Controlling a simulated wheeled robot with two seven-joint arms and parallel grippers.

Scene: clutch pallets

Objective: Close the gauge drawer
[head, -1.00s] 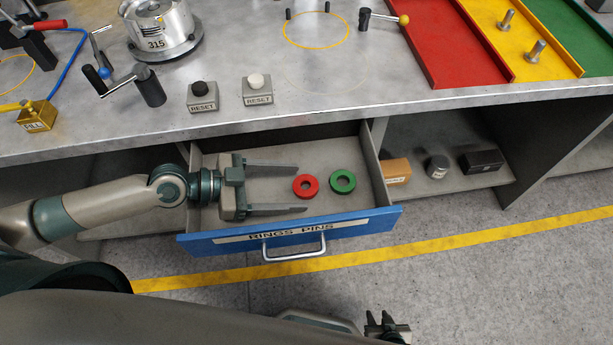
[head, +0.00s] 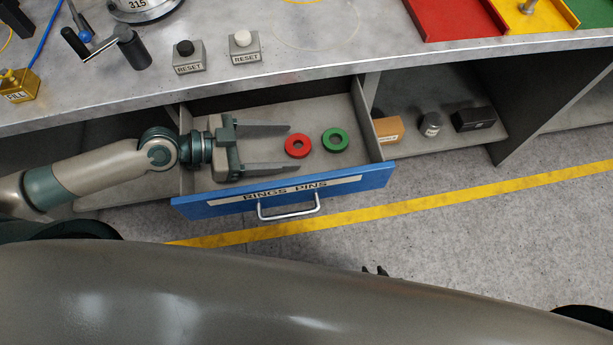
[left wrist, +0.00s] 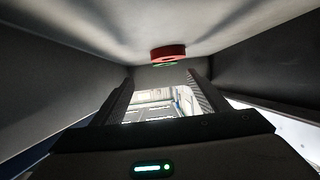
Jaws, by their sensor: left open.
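A blue-fronted drawer (head: 355,184) labelled "RINGS PINS" stands pulled out from under the workbench, with a silver handle (head: 288,212) on its front. A red ring (head: 298,135) and a green ring (head: 335,140) lie inside it. My left gripper (head: 286,148) is open inside the drawer, its fingers pointing right towards the red ring, with nothing seen held. In the left wrist view, the red ring (left wrist: 168,51) shows beyond the open fingers, with a sliver of green behind it. Only dark tips of my right gripper (head: 375,271) show past my body.
The workbench top (head: 330,62) overhangs the drawer and holds two reset buttons, a black one (head: 185,50) and a white one (head: 243,40). The floor in front is clear.

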